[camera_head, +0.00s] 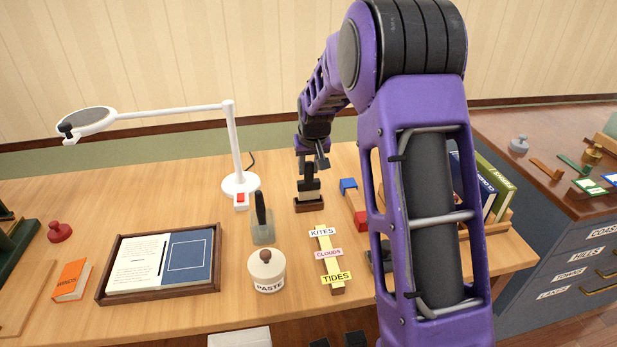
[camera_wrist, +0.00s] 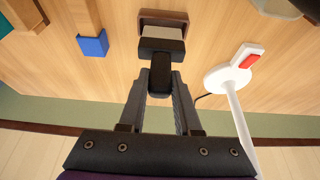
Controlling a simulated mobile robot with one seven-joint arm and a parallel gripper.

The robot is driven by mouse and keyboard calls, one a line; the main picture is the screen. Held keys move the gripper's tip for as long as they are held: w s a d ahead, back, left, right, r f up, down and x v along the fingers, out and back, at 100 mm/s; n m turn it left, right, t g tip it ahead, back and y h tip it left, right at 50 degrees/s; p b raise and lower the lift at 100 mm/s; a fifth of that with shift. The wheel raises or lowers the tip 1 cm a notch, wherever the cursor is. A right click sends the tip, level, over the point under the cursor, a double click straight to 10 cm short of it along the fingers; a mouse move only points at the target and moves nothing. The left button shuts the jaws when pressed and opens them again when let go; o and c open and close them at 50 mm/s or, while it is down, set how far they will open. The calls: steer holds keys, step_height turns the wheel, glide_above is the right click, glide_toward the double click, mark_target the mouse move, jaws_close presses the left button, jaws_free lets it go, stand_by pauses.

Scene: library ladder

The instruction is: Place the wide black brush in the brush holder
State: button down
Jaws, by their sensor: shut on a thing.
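The wide black brush (camera_head: 309,185) is upright, with its pale bristles pointing down. It also shows in the wrist view (camera_wrist: 161,47). My gripper (camera_head: 310,168) is above it, shut on its black handle; the fingers (camera_wrist: 160,75) close on it in the wrist view. A small brown wooden box (camera_head: 309,205), which looks like the brush holder, is directly under the brush. Its rim (camera_wrist: 163,14) shows around the far end of the bristles in the wrist view. I cannot tell how deep the bristles sit or whether they touch its floor.
A white lamp (camera_head: 240,184) stands left of the box. A grey-green block with a dark upright handle (camera_head: 262,230) and a paste jar (camera_head: 267,271) are nearer the front. A blue block (camera_head: 348,186) and a label strip (camera_head: 328,258) lie close to the right and front.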

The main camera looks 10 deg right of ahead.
steer(key=shift+f, duration=1.35)
steer(key=shift+f, duration=0.2)
steer(key=c, duration=0.6)
jaws_free()
steer(key=shift+s+r, duration=0.1)
steer(key=shift+r, duration=0.55)
steer(key=p+v, duration=0.1)
steer(key=v, duration=1)
